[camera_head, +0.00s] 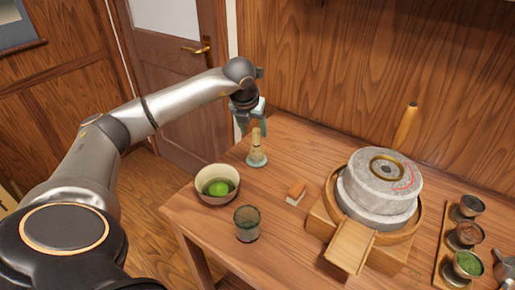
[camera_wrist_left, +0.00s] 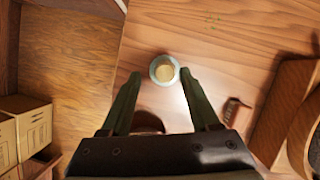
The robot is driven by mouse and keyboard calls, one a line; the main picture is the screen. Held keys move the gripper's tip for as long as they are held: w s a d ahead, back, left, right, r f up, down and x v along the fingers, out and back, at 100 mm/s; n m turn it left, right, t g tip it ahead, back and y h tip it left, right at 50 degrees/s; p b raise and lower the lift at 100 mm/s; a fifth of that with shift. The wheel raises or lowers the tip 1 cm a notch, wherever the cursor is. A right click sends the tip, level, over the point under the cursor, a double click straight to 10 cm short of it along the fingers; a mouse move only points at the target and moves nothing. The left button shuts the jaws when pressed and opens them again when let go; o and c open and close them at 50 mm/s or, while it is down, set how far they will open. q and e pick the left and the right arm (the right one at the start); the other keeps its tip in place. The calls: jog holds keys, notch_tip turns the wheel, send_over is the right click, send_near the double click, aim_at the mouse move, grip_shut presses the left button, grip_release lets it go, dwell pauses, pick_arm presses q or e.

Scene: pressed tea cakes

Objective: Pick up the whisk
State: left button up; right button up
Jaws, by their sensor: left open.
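The whisk (camera_head: 257,140) is pale bamboo and stands upright on a small green-grey holder (camera_head: 257,160) near the table's back left edge. In the left wrist view the whisk (camera_wrist_left: 164,72) shows end-on from above as a pale round top inside the holder's ring. My left gripper (camera_head: 249,121) is open and points down just above the whisk. In the wrist view the whisk's top lies between the two fingertips, apart from both. My right gripper is not in view.
A bowl with green tea powder (camera_head: 218,187) and a dark cup (camera_head: 247,223) stand in front of the whisk. A small orange-brown block (camera_head: 296,193) lies to the right. A stone mill (camera_head: 380,187) in a wooden tray and a rack of small cups (camera_head: 463,240) fill the right side.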

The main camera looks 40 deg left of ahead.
aim_at(258, 139)
pick_arm(q)
jog(key=shift+d+p+x, duration=0.15)
jog(key=shift+p+x, duration=0.05)
jog(key=shift+x, duration=1.35)
jog(key=shift+d+p+x, duration=0.15)
jog(key=shift+x, duration=1.35)
jog(key=shift+w, duration=0.1)
jog(key=shift+c, duration=0.4)
grip_shut()
